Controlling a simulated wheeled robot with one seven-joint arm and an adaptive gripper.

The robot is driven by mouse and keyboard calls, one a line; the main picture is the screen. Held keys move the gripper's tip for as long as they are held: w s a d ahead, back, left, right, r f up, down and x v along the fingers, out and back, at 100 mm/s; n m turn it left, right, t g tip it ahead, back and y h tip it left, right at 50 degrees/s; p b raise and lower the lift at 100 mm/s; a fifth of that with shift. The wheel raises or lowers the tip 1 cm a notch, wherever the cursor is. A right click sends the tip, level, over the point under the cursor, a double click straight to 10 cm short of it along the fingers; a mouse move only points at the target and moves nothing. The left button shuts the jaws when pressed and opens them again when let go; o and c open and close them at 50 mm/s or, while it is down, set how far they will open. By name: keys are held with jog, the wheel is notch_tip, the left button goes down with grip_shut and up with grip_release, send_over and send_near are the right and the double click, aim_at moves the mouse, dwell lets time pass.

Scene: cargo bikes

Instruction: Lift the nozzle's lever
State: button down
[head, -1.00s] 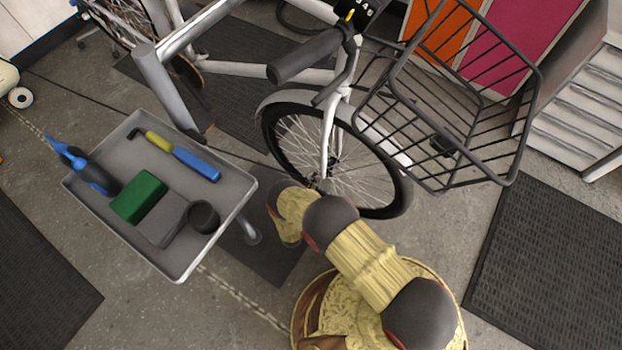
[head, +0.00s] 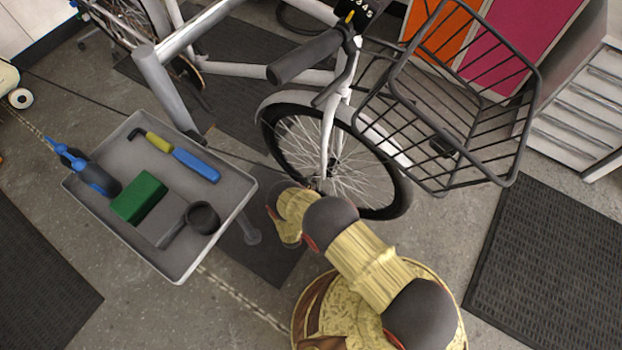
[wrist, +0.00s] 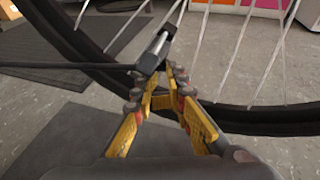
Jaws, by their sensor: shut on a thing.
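In the wrist view, the nozzle (wrist: 150,57), a small black piece with a light grey barrel, sits beside the black tyre at the spokes. A dark hose (wrist: 62,67) runs into it from the left. My gripper (wrist: 173,76) has its yellow and grey fingers close together at the nozzle's lower right end, shut on its lever; the lever itself is mostly hidden by the fingertips. In the head view, my arm reaches to the bottom of the bike's front wheel (head: 335,155). Gripper and nozzle are not clearly visible there.
A grey tray (head: 248,190) with several tools stands left of my arm. A wire basket (head: 530,120) hangs over the wheel's right side. A dark mat (head: 560,255) lies at right. The hose (head: 85,95) crosses the floor behind the tray.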

jog(key=shift+r, duration=0.15)
dwell(0.4)
jog(key=shift+w+r+p, duration=0.15)
jog(key=shift+r+p, duration=1.05)
jog(key=shift+r, duration=0.6)
jog(key=shift+f, duration=0.1)
jog(key=b, duration=0.2)
send_near(311, 179)
jog(key=s+a+f, duration=0.2)
jog(key=a+f, duration=0.1)
jog(key=shift+a, duration=0.2)
jog(key=shift+s+f, duration=0.1)
